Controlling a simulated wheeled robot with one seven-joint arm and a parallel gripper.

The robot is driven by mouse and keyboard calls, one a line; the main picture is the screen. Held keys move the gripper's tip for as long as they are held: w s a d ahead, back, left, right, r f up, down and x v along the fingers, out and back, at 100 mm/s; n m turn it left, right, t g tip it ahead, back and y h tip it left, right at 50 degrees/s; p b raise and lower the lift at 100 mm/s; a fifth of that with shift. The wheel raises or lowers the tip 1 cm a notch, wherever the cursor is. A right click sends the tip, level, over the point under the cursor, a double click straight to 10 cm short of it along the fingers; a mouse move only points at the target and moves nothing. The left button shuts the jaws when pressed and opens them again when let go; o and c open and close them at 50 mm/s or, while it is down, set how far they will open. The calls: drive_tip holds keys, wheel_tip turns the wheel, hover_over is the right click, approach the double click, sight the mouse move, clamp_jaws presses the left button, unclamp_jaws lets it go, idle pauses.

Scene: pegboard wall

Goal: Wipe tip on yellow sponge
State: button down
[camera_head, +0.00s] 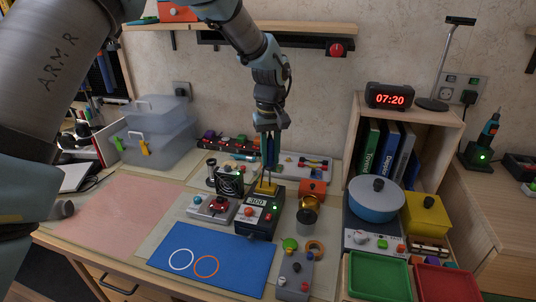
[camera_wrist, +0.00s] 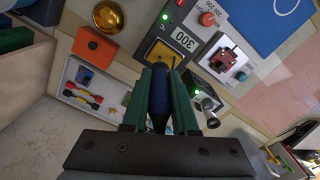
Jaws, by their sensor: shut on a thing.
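In the wrist view my gripper's green fingers (camera_wrist: 160,100) stand on both sides of the iron's dark handle (camera_wrist: 159,98). The iron's thin tip points toward the yellow sponge (camera_wrist: 160,50) on the station. The sponge also shows in the head view (camera_head: 266,188), just below the gripper. I cannot tell whether the tip touches it.
An orange block (camera_wrist: 94,46) is close by. A blue mat (camera_head: 215,262) with two rings lies in front. A pink mat (camera_head: 120,215) is clear.

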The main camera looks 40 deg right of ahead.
drive_tip(key=shift+s+d, duration=0.1)
drive_tip(key=shift+s+d, duration=0.15)
drive_tip(key=shift+s, duration=0.15)
drive_tip(key=shift+w, duration=0.2)
drive_tip(key=shift+w+a, duration=0.25)
drive_tip(key=shift+w+a, duration=0.1)
drive_tip(key=shift+w, duration=0.05)
drive_tip(key=shift+w+a, duration=0.15)
drive_tip(key=shift+w, duration=0.1)
drive_tip(key=shift+w+a+p, duration=0.25)
drive_tip(key=shift+w+p, duration=0.1)
idle(0.5)
